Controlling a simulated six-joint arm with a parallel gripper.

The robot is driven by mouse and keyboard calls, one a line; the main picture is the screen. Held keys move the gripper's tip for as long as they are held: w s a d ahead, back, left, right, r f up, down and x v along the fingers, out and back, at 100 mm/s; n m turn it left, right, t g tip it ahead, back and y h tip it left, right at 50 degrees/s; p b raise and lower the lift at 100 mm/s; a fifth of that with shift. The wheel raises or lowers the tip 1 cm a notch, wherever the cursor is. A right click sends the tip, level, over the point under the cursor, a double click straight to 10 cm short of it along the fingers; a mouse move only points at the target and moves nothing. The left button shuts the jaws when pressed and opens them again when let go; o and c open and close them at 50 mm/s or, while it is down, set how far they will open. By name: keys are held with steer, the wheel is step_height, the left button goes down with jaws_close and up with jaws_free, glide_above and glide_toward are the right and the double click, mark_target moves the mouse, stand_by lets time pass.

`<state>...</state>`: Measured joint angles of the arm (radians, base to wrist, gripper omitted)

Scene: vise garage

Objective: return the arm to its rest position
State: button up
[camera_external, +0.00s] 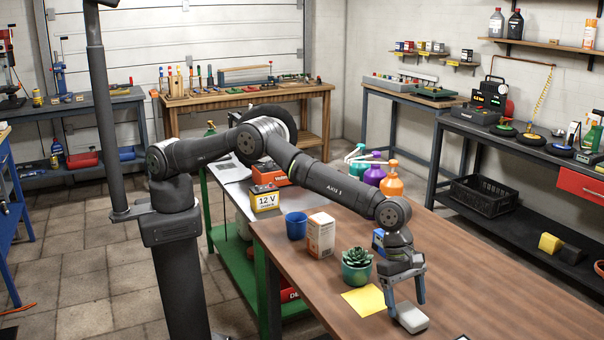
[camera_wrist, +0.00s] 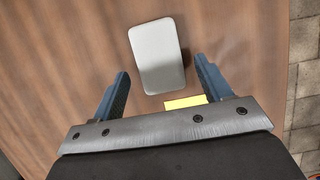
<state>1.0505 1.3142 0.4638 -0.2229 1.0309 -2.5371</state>
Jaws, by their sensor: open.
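My gripper (camera_external: 405,299) hangs low over the right part of the brown workbench (camera_external: 470,290), pointing down. Its two blue-grey fingers are apart. In the wrist view my gripper (camera_wrist: 160,90) is open, with nothing held between the fingers. A light grey rounded block (camera_external: 411,318) lies on the bench just at the fingertips. In the wrist view the block (camera_wrist: 156,55) lies ahead of the gap between the fingers. I cannot tell whether a finger touches it.
A yellow sheet (camera_external: 364,300) and a potted succulent (camera_external: 357,268) are close left of my gripper. A white-orange box (camera_external: 321,235), blue cup (camera_external: 296,225) and purple (camera_external: 374,174) and orange bottles (camera_external: 392,184) stand farther back. The bench's front right is mostly clear.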

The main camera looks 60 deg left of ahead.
steer(key=shift+f, duration=1.05)
steer(key=v, duration=1.2)
steer(key=x, duration=1.2)
step_height(320, 180, up, 5)
steer(key=shift+s+f, duration=0.1)
steer(key=shift+s, duration=0.05)
steer(key=s+r, duration=0.7)
steer(key=s, duration=0.5)
step_height(320, 180, up, 17)
steer(key=w+a, duration=0.7)
steer(key=w, duration=0.5)
steer(key=shift+a+r, duration=0.2)
steer(key=shift+a, duration=0.05)
steer(key=shift+o, duration=0.2)
steer(key=shift+s, duration=0.1)
